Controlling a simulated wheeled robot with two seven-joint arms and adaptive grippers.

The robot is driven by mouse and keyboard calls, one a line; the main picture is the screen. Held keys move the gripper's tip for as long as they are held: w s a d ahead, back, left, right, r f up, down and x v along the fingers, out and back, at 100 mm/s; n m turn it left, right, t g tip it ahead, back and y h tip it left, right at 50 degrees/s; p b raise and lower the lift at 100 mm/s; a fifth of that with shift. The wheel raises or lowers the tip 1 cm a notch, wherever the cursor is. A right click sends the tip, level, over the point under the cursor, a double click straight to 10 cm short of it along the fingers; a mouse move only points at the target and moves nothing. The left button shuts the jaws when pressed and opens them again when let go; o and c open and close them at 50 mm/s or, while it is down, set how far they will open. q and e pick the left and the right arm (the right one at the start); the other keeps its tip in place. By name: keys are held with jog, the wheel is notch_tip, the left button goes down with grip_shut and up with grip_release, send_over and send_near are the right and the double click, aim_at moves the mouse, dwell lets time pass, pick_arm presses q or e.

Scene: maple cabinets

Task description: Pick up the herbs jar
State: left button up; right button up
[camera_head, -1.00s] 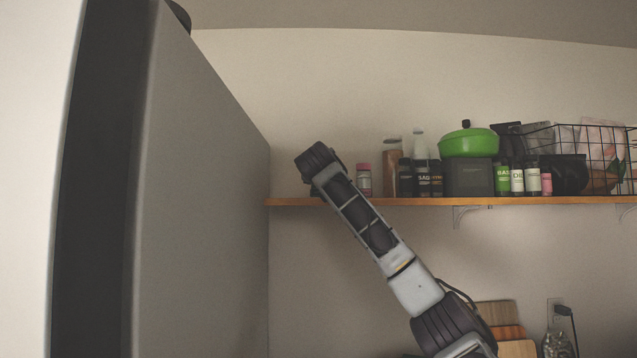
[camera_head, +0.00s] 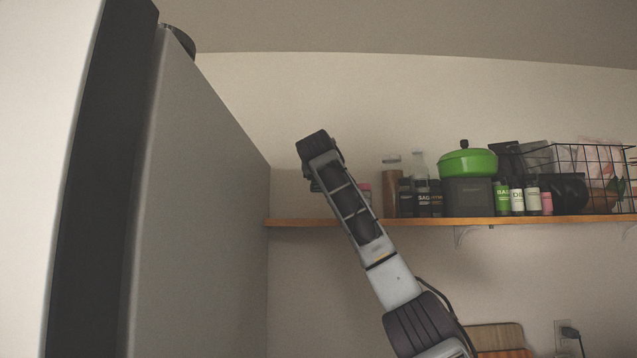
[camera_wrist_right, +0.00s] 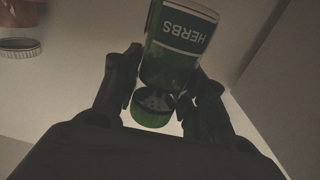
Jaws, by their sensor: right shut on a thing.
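The herbs jar (camera_wrist_right: 180,40) is green with a dark, white-edged HERBS label and a green cap. In the right wrist view it sits between the fingers of my right gripper (camera_wrist_right: 163,75), which is shut on it. The label reads upside down there. In the head view my right gripper (camera_head: 318,158) is above the left end of the shelf, near the tall grey panel. There the jar is mostly hidden behind the gripper. My left gripper is not in view.
The wooden shelf (camera_head: 400,221) holds several spice jars, a green pot (camera_head: 468,163) and a wire basket (camera_head: 585,165). A pink-lidded jar (camera_head: 366,188) is partly hidden behind my arm. A tall grey panel (camera_head: 205,200) stands left. The wall above the shelf is clear.

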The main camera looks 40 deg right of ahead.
jog(key=shift+r, duration=1.1)
